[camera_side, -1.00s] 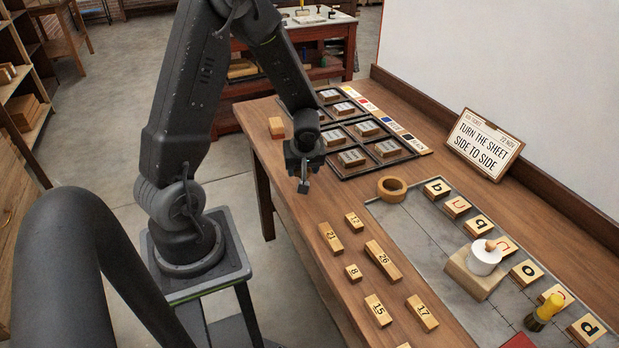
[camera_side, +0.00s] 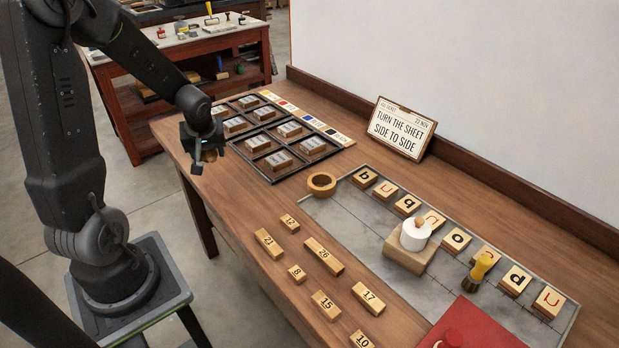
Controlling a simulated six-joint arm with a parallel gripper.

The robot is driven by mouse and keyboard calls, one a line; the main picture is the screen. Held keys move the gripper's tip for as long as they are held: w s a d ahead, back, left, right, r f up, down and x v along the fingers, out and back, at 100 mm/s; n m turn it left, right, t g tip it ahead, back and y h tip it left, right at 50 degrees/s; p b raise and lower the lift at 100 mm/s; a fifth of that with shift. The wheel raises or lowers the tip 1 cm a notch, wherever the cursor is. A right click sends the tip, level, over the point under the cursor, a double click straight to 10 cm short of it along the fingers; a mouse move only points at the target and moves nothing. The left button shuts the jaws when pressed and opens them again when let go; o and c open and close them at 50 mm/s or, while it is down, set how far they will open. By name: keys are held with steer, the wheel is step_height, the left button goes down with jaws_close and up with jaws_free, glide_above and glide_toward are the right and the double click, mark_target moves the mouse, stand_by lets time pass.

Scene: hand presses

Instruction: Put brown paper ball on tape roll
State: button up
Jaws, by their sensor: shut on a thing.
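My gripper (camera_side: 203,158) hangs above the left edge of the table, left of the tray of blocks. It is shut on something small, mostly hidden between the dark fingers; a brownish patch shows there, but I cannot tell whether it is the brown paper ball. A tan ring-shaped roll (camera_side: 311,188), which looks like the tape roll, lies flat at the corner of the grey sheet, to the right of my gripper and apart from it. Its hole looks empty. No other brown paper ball is clearly seen.
Numbered wooden blocks (camera_side: 323,256) lie in front. A white roll-like thing (camera_side: 414,238) with a tan knob stands on a wooden block. A sign (camera_side: 400,130) leans at the back.

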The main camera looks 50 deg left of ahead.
steer(key=w+d+r+m+t+h, duration=0.15)
steer(key=w+d+m, duration=0.4)
steer(key=w, duration=0.85)
steer(key=n, duration=0.1)
glide_above(313, 186)
steer(key=shift+y, duration=0.25)
steer(key=f, duration=0.5)
steer(key=shift+s+a+f, duration=0.15)
steer(key=shift+a+f, duration=0.15)
steer(key=shift+f, duration=0.05)
steer(key=shift+w+d+f, duration=0.25)
steer(key=shift+d+f, duration=0.05)
steer(key=shift+f, duration=1.9)
steer(key=shift+f, duration=0.1)
steer(key=o, duration=0.9)
